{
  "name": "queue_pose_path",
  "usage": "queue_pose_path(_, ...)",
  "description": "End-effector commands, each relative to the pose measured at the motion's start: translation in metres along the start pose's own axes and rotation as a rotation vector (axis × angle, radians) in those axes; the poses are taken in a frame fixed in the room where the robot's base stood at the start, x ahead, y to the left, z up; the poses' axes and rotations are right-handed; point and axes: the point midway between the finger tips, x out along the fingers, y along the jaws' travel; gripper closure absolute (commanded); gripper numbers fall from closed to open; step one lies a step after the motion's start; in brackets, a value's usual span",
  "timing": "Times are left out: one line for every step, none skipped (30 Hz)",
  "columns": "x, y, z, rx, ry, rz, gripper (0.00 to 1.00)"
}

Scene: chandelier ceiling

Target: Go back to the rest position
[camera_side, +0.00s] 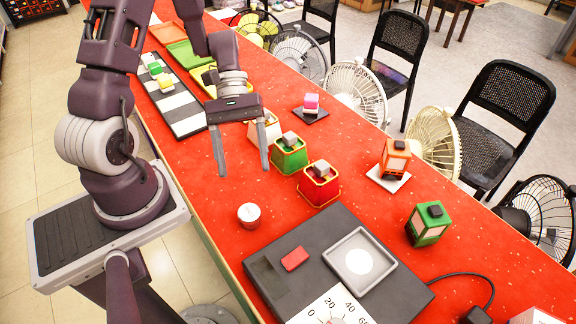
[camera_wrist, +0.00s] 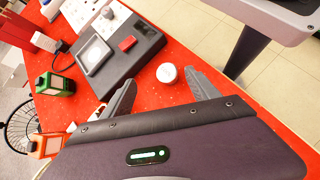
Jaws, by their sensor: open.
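My gripper (camera_side: 242,163) is open and empty. It hangs above the red table (camera_side: 226,248), with its two fingers pointing down and apart. Beyond the fingers in that view is a small white round jar (camera_wrist: 167,73).
A dark panel device (camera_side: 330,228) with a red block lies at the front. A red container (camera_side: 319,188), an orange lantern (camera_side: 395,157) and a green lantern (camera_side: 427,225) stand to the right. A long tray (camera_side: 186,124) lies behind. Fans (camera_side: 357,90) and chairs line the far edge.

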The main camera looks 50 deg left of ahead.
Motion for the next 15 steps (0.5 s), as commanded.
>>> queue_pose_path(-0.017,0.008,0.017,0.105,0.105,-0.054,0.30)
queue_pose_path(-0.025,0.011,0.027,0.165,0.162,-0.087,0.30)
queue_pose_path(-0.035,0.015,0.041,0.246,0.240,-0.126,0.30)
queue_pose_path(-0.042,0.017,0.053,0.306,0.298,-0.155,0.30)
queue_pose_path(-0.048,0.019,0.064,0.367,0.357,-0.181,0.30)
queue_pose_path(-0.056,0.020,0.080,0.448,0.436,-0.212,0.30)
queue_pose_path(-0.061,0.021,0.092,0.507,0.496,-0.233,0.30)
queue_pose_path(-0.066,0.020,0.103,0.566,0.556,-0.251,0.30)
queue_pose_path(-0.072,0.019,0.118,0.644,0.636,-0.272,0.30)
queue_pose_path(-0.076,0.018,0.129,0.700,0.694,-0.284,0.30)
queue_pose_path(-0.079,0.015,0.139,0.751,0.750,-0.293,0.30)
queue_pose_path(-0.084,0.012,0.151,0.814,0.820,-0.300,0.30)
queue_pose_path(-0.086,0.010,0.159,0.856,0.867,-0.303,0.30)
queue_pose_path(-0.088,0.007,0.166,0.895,0.910,-0.306,0.30)
queue_pose_path(-0.091,0.004,0.173,0.938,0.959,-0.305,0.30)
